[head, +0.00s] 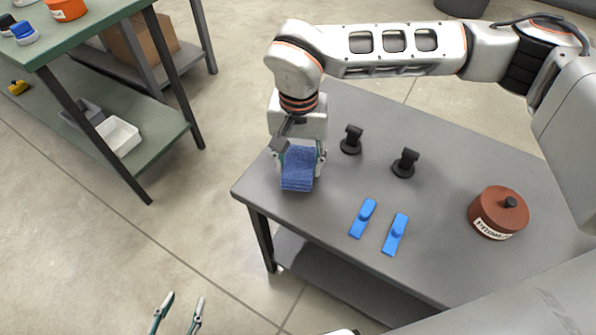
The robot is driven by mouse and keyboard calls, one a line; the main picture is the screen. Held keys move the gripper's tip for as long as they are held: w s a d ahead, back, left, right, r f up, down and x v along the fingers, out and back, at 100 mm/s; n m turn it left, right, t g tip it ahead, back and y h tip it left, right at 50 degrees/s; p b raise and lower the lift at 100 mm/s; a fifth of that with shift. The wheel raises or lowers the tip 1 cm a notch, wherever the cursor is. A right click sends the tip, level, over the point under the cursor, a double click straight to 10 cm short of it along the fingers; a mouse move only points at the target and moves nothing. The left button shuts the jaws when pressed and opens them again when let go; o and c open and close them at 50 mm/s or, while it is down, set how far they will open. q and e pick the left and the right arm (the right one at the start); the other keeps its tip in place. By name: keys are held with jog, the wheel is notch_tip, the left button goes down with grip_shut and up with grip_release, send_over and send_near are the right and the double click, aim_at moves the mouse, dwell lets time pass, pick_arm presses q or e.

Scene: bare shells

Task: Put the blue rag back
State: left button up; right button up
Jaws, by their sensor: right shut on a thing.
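The blue rag (297,172) is a folded, blocky stack near the left corner of the grey table (330,232). My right gripper (299,158) comes down over it from above, with one finger on each side, and is shut on it. I cannot tell whether the rag touches the tabletop. My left gripper (181,312) is low at the bottom edge of the view, over the floor. Its two fingers stand apart with nothing between them.
On the grey table are two black knobbed stands (405,163), two blue handled pieces (395,234) and a round brown labelled container (498,212). A green shelved bench (165,125) stands at left, holding a white bin (118,137). Open floor lies between.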

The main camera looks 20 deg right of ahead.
aim_at(299, 167)
notch_tip(299, 167, down, 4)
jog(key=shift+s+r+b, duration=0.1)
jog(key=shift+b, duration=0.3)
jog(key=shift+f, duration=0.25)
pick_arm(q)
jog(key=shift+w+d+r, duration=0.1)
jog(key=shift+w, duration=0.15)
pick_arm(e)
jog(key=shift+r, duration=0.15)
jog(key=o, duration=1.1)
jog(key=shift+c, duration=0.2)
pick_arm(q)
jog(key=shift+s, duration=0.25)
jog(key=shift+f, duration=0.2)
